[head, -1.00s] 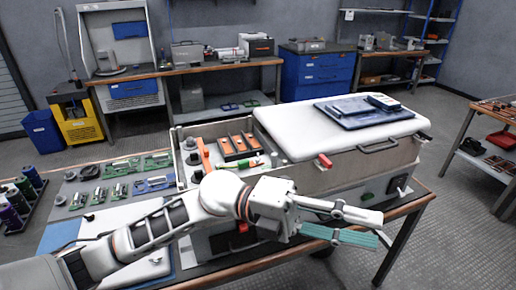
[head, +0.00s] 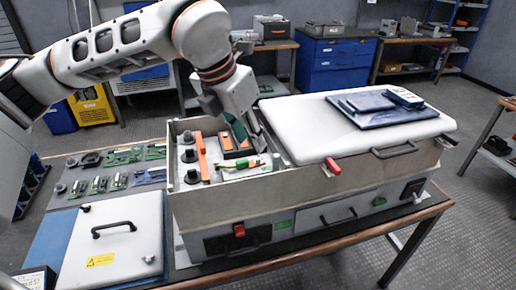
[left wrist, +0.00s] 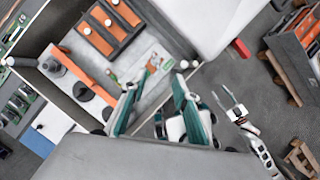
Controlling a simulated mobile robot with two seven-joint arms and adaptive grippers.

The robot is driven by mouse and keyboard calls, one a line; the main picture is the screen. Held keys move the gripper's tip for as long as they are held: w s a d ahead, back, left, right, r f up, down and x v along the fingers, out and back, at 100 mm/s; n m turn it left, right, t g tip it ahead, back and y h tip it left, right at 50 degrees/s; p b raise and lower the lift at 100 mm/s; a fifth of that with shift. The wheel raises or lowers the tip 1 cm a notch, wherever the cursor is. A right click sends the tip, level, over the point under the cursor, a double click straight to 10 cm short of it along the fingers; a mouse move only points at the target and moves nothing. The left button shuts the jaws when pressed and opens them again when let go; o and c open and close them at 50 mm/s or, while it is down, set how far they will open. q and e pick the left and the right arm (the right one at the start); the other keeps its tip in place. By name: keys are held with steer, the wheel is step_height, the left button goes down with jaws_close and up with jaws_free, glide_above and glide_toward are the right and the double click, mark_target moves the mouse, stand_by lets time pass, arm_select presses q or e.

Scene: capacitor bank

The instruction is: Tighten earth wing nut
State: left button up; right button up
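The open grey case (head: 225,205) of the capacitor bank stands on the bench. Inside it a green-and-yellow lead (head: 245,164) lies near the orange-topped blocks (head: 236,142). My left gripper (head: 254,140) reaches down over the right part of the opening. In the left wrist view, my left gripper (left wrist: 156,84) has its teal-padded fingers apart with nothing between them. I cannot make out the earth wing nut for certain; it is too small or hidden by the fingers. My right gripper (left wrist: 222,97) shows small in the left wrist view, its fingers seemingly apart, away from the case.
Dark knobs (head: 190,155) and an orange bar (head: 201,155) stand inside the opening. A white panel (head: 112,235) with a handle lies left of the case.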

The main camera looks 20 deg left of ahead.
mark_target(258, 159)
arm_select(q)
steer(key=x, duration=0.7)
steer(key=shift+w+a+f, duration=0.15)
steer(key=shift+w+a, duration=0.1)
steer(key=shift+w, duration=0.1)
